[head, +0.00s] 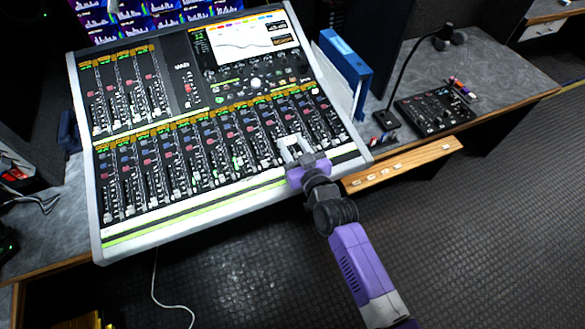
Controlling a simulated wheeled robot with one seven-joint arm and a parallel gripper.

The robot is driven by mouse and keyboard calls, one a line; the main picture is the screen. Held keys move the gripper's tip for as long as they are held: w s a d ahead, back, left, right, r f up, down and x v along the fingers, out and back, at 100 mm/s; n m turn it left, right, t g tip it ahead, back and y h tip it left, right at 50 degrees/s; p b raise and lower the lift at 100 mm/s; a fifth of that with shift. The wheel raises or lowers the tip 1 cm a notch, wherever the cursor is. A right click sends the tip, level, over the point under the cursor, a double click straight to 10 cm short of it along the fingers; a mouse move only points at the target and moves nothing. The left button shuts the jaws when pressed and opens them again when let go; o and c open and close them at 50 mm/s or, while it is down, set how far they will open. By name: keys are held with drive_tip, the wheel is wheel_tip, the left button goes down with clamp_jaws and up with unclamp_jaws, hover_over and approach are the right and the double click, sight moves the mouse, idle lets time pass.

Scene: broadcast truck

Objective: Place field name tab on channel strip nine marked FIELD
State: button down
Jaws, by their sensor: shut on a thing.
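The mixing console (215,205) lies on the grey desk, tilted in the picture. Its lower bank of channel strips (170,160) runs across the front, with faders, coloured buttons and small green displays; the strip markings are too small to read. My gripper (293,146) reaches in from the lower right over the right part of this bank. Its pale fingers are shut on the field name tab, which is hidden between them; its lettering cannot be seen. I cannot tell whether the tab touches the console. Several small white tabs (370,178) lie on the wooden ledge (425,157) at right.
A blue binder (345,62) stands right of the console. A small black control panel (435,112) with a gooseneck lamp (415,60) is farther right. Coloured screens (130,18) stand behind. The dark floor (480,220) in front is open.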

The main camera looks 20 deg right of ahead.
drive_tip(key=shift+a+f, duration=0.1)
drive_tip(key=shift+f, duration=0.55)
wheel_tip(320, 180, down, 12)
drive_tip(key=b, duration=0.9)
drive_tip(key=shift+r, duration=0.25)
drive_tip(key=shift+f+b, duration=0.15)
drive_tip(key=shift+b, duration=0.2)
drive_tip(key=c, duration=0.9)
unclamp_jaws()
drive_tip(key=s+r, duration=0.2)
drive_tip(key=s, duration=1)
